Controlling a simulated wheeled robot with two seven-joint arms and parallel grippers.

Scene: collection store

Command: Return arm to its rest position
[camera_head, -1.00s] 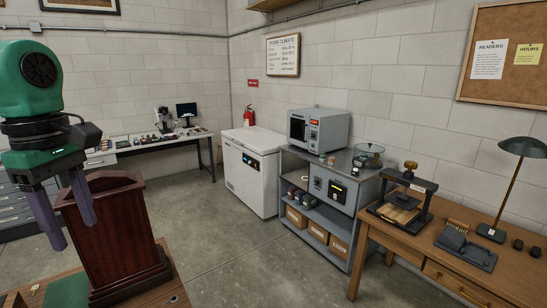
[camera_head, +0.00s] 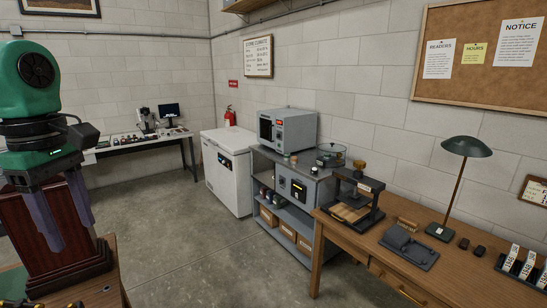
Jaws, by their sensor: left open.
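My left gripper (camera_head: 58,222) is at the left of the head view, at the end of a green and black arm. Its two purple-grey fingers point down and stand apart, with nothing between them. The fingers show in front of a dark red wooden pedestal (camera_head: 88,245); I cannot tell how close they are to it. My right gripper is not in view.
A wooden desk (camera_head: 335,232) with a small press (camera_head: 354,195), a green lamp (camera_head: 468,147) and a grey tray (camera_head: 408,247) stands at the right. A metal cart (camera_head: 262,170) and white chest freezer (camera_head: 228,170) line the wall. The middle floor (camera_head: 190,240) is clear.

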